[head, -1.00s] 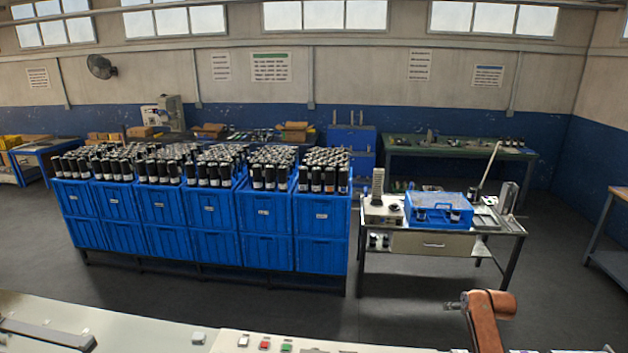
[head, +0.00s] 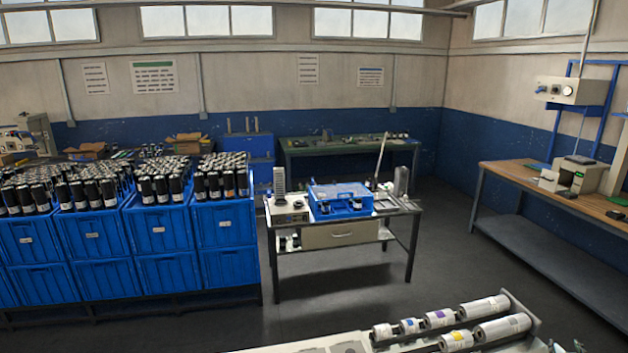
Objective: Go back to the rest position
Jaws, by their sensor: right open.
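Only the tips of what looks like my right gripper (head: 566,347) show, small and dark, at the bottom edge right of centre. They sit close to the right end of the machine bed with the rolls, and nothing shows held between them. The rest of that gripper is below the picture. My left gripper is out of view.
A machine bed (head: 385,346) with several white rolls (head: 484,307) lies at the bottom right. Blue crates (head: 223,222) of dark cylinders stand left. A small table (head: 352,236) with a blue case (head: 341,202) is central. A wooden bench (head: 520,178) stands right. Grey floor between is clear.

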